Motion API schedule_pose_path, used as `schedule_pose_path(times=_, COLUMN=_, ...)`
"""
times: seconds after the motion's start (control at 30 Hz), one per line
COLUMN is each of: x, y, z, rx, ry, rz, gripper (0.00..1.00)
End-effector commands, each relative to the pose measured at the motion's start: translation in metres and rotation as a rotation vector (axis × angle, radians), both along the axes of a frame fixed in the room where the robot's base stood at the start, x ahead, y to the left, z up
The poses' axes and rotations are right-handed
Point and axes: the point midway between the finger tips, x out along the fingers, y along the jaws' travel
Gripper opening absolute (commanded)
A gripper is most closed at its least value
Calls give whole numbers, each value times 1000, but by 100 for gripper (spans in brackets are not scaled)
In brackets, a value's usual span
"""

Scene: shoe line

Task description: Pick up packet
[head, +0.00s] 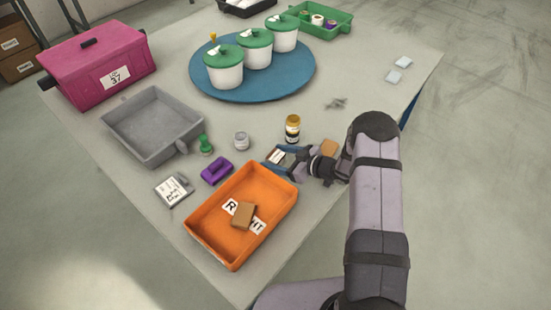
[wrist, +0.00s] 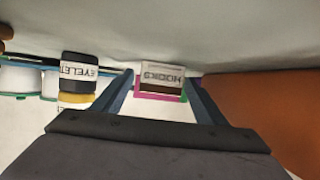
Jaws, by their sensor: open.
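A small flat packet labelled HOOKS (wrist: 163,76) stands between my fingertips in the wrist view, with a gap on each side. In the head view this packet (head: 277,156) is partly covered by my fingers, just beyond the orange tray's upper right corner. My gripper (head: 281,158) is open, low over the table, with one finger on either side of the packet; its fingers also show in the wrist view (wrist: 163,84).
The amber jar (head: 292,129) stands close by my gripper. The orange tray (head: 203,200) holds a brown box; another brown box (head: 329,148) is beside my wrist. The table's right side is mostly clear.

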Motion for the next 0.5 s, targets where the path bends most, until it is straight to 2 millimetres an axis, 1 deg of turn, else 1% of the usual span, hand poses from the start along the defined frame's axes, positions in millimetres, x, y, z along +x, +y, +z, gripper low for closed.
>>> schedule_pose_path(times=0.27, x=2, y=2, z=-2, rx=0, ry=2, rz=-2, gripper=66)
schedule_pose_path(times=0.3, x=2, y=2, z=-2, rx=1, ry=1, rz=-2, gripper=63)
schedule_pose_path(times=0.37, x=2, y=2, z=-2, rx=1, ry=1, rz=-2, gripper=49)
schedule_pose_path(times=0.4, x=2, y=2, z=-1, rx=0, ry=0, rz=-1, gripper=39)
schedule_pose_path(times=0.5, x=2, y=2, z=-1, rx=0, ry=0, rz=-1, gripper=19)
